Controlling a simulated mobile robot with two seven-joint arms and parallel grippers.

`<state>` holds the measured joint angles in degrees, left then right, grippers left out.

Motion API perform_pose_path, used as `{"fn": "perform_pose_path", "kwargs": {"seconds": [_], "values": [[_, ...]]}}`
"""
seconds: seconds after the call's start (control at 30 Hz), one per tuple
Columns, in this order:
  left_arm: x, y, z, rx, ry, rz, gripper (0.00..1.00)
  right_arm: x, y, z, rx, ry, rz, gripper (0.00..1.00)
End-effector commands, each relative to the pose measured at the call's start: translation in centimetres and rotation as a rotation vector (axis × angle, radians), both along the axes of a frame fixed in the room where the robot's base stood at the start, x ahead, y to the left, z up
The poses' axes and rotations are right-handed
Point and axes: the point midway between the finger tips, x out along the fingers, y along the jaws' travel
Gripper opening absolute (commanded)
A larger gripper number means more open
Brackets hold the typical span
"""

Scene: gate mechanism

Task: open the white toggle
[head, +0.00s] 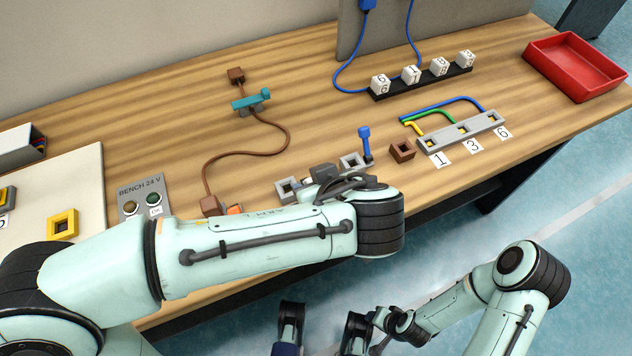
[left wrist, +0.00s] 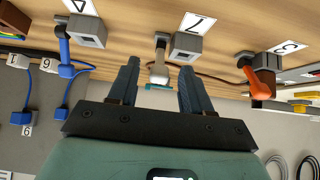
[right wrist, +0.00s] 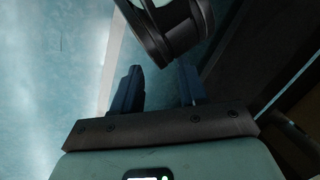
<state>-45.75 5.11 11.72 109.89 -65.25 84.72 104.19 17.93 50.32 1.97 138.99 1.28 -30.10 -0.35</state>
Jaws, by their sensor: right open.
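The white toggle (left wrist: 159,72) shows in the left wrist view as a pale lever standing beside a grey socket block (left wrist: 196,42) with a label reading 7. My left gripper (left wrist: 160,80) is open, with one finger on each side of the toggle; I cannot tell whether either finger touches it. In the head view my left gripper (head: 323,177) and arm hide the white toggle; the grey block (head: 287,189) shows beside them. My right gripper (head: 322,325) is open and empty, low over the floor in front of the bench; it also shows in the right wrist view (right wrist: 160,80).
A blue toggle (head: 365,142) stands right of my left gripper, by another grey block (head: 352,161). An orange toggle (left wrist: 256,82) is on the other side, partly hidden in the head view (head: 234,210). A brown block (head: 402,151) and numbered connector strip (head: 460,132) lie farther right.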

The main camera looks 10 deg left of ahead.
Motion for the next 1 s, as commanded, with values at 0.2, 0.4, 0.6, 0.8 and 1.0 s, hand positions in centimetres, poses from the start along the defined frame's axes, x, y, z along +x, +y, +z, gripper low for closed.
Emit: {"fn": "perform_pose_path", "kwargs": {"seconds": [0.2, 0.4, 0.6, 0.8, 1.0], "values": [[0.0, 0.0, 0.1, -0.001, -0.002, 0.0, 0.49, 0.0, 0.0, 0.0, 0.0, 0.001, 0.0, 0.43], [-1.0, -0.8, 1.6, -0.002, -0.004, -0.002, 0.49, -0.6, 0.3, 0.6, 0.008, 0.016, 0.007, 0.43], [-3.5, -2.5, 5.0, -0.003, -0.005, -0.003, 0.49, -2.1, 1.0, 1.9, 0.027, 0.055, 0.024, 0.43], [-5.9, -4.0, 8.0, -0.001, -0.002, -0.002, 0.49, -3.6, 1.7, 3.1, 0.046, 0.096, 0.041, 0.43], [-7.2, -4.9, 9.6, -0.001, -0.001, 0.0, 0.49, -4.5, 2.1, 3.7, 0.058, 0.121, 0.051, 0.43]]}}
